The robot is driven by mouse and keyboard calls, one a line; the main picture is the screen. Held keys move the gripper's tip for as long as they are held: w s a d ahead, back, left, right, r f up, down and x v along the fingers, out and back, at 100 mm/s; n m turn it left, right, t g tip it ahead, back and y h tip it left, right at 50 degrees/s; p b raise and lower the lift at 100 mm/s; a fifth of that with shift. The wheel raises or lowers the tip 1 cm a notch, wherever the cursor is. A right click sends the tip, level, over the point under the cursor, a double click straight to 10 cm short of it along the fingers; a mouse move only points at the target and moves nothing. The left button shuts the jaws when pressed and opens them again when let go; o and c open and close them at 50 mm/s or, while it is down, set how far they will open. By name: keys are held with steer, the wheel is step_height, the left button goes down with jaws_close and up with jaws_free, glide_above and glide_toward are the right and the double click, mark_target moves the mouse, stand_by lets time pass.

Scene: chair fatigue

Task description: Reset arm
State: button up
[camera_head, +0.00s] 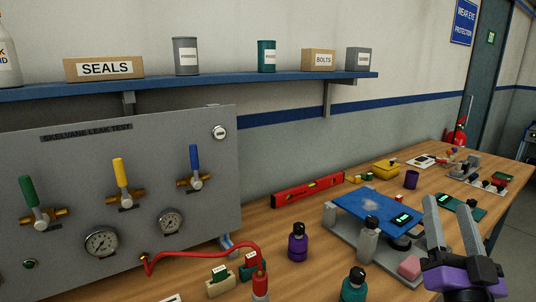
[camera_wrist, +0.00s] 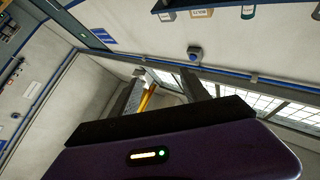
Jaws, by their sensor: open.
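My gripper (camera_head: 449,208) stands at the lower right of the head view, with a purple body and two grey fingers pointing up. The fingers are spread apart with nothing between them. In the wrist view, the open fingers (camera_wrist: 163,78) point towards the upper walls and windows, and a yellow thing shows between them, far behind.
A grey leak test panel (camera_head: 70,170) with coloured valves and gauges fills the left. A blue shelf (camera_head: 210,86) holds boxes and cans. The wooden bench (camera_head: 272,222) carries a red level (camera_head: 307,190), a purple bottle (camera_head: 297,245), a teal bottle (camera_head: 354,288) and several small items.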

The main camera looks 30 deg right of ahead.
steer(key=s+a+f+n+y, duration=0.2)
steer(key=s+a+f+y, duration=0.1)
steer(key=a+f, duration=0.5)
steer(key=s+a+f+n+y, duration=0.2)
steer(key=s+a+f+y, duration=0.1)
steer(key=a+f, duration=0.5)
steer(key=s+a+f+n+g+y, duration=0.3)
steer(key=s+a+f+n+y, duration=0.4)
steer(key=s+a, duration=0.5)
step_height(320, 180, down, 3)
steer(key=s+y, duration=0.1)
steer(key=y, duration=0.1)
steer(key=shift+n+y, duration=0.3)
steer(key=shift+y, duration=0.1)
steer(key=shift+w, duration=0.1)
steer(key=shift+c, duration=0.4)
